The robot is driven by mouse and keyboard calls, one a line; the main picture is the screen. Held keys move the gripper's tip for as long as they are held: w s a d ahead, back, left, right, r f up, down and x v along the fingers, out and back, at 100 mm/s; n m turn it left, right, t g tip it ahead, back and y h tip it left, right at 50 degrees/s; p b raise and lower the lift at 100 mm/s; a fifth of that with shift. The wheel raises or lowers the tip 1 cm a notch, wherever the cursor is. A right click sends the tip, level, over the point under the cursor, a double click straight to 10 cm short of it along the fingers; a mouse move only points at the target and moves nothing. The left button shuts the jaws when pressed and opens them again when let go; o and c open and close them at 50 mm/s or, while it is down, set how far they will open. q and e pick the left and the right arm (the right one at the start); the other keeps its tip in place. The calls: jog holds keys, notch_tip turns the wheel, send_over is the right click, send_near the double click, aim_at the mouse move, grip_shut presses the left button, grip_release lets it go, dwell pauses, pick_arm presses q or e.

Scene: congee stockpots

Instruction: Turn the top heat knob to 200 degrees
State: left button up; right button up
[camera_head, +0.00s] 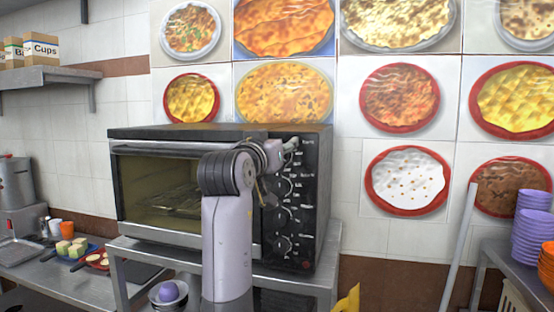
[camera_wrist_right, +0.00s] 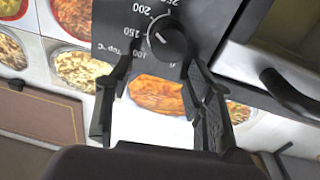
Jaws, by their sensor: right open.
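The top heat knob (camera_wrist_right: 172,44) is a round black knob on the toaster oven's dark panel, beside a scale marked "Top °C" with 100, 150, 200 and 250. A light mark on the knob faces the numbers, seemingly near 150. My right gripper (camera_wrist_right: 160,70) is open, its two black fingers pointing at the panel, with the knob just ahead between the fingertips. I cannot tell whether they touch it. In the head view my right gripper (camera_head: 291,146) is at the top of the panel and covers the top knob. My left gripper is not in view.
The black oven (camera_head: 160,190) stands on a metal table (camera_head: 185,252); several more knobs (camera_head: 283,245) line its panel below. The oven door handle (camera_wrist_right: 290,95) shows at right in the wrist view. Purple bowls (camera_head: 532,230) stand at far right. A pole (camera_head: 460,245) leans nearby.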

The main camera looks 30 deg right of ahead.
notch_tip(320, 180, up, 6)
jog(key=shift+r, duration=0.25)
dwell(0.5)
